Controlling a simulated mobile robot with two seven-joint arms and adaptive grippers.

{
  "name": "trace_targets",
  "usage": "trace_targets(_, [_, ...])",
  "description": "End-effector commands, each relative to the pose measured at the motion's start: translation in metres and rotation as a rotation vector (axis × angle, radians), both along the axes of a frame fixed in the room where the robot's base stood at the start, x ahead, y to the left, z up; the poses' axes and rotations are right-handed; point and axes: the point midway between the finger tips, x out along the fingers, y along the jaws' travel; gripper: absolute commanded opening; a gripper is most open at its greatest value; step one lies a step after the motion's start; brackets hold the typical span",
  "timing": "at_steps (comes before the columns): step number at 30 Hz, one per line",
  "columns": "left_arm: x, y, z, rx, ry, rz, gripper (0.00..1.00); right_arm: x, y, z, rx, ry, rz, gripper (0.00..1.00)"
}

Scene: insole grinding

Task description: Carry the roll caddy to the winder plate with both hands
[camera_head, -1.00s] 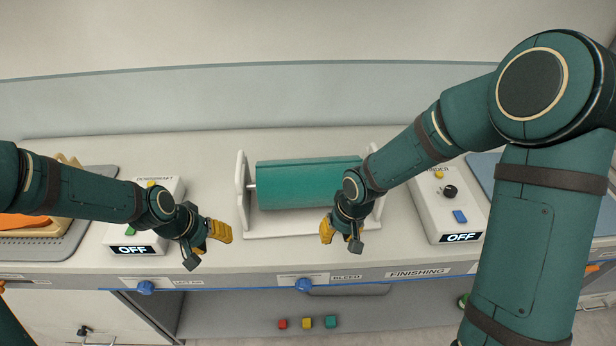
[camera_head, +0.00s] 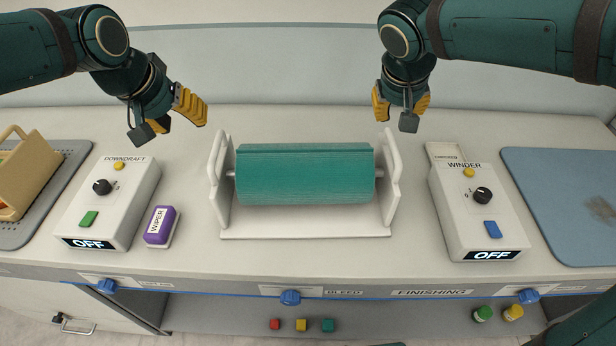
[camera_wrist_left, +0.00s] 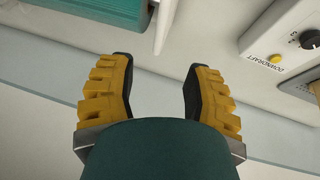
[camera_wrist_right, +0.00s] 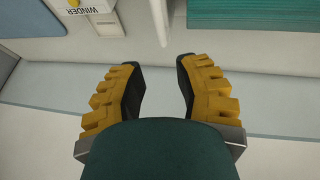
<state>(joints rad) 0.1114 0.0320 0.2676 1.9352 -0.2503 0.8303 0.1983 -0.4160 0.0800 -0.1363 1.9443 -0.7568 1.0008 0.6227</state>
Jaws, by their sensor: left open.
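The roll caddy is a white stand (camera_head: 305,230) with two upright end handles and a teal roll (camera_head: 305,175) between them. It stands upright on the middle of the bench. A blue-grey plate (camera_head: 560,190) lies at the right, past the winder box. My left gripper (camera_head: 180,114) is open and empty, up and left of the caddy's left handle. My right gripper (camera_head: 401,106) is open and empty, above and behind the right handle. Neither touches the caddy. The left wrist view shows a caddy handle (camera_wrist_left: 165,22); the right wrist view shows the roll (camera_wrist_right: 250,14).
The winder box (camera_head: 480,210) stands between caddy and plate, reading OFF. A downdraft box (camera_head: 108,205), also OFF, and a purple wiper (camera_head: 160,226) stand left of the caddy. A grey tray (camera_head: 60,165) holds a tan carrier (camera_head: 28,170). Blue knobs line the front edge.

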Motion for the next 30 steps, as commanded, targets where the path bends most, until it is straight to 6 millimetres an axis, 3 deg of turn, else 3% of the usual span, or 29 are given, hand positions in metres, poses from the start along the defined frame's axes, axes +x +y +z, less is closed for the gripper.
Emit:
trace_targets(6, [0.001, 0.000, -0.001, 0.000, 0.001, 0.000, 0.50, 0.001, 0.000, -0.001, 0.000, 0.001, 0.001, 0.32])
trace_targets(11, [0.005, -0.003, -0.013, -0.001, 0.003, -0.001, 0.50, 0.005, -0.003, -0.014, -0.001, 0.004, -0.001, 0.32])
trace_targets(30, [0.044, -0.025, -0.109, 0.000, 0.002, -0.002, 0.50, 0.044, -0.025, -0.110, -0.001, 0.005, 0.000, 0.32])
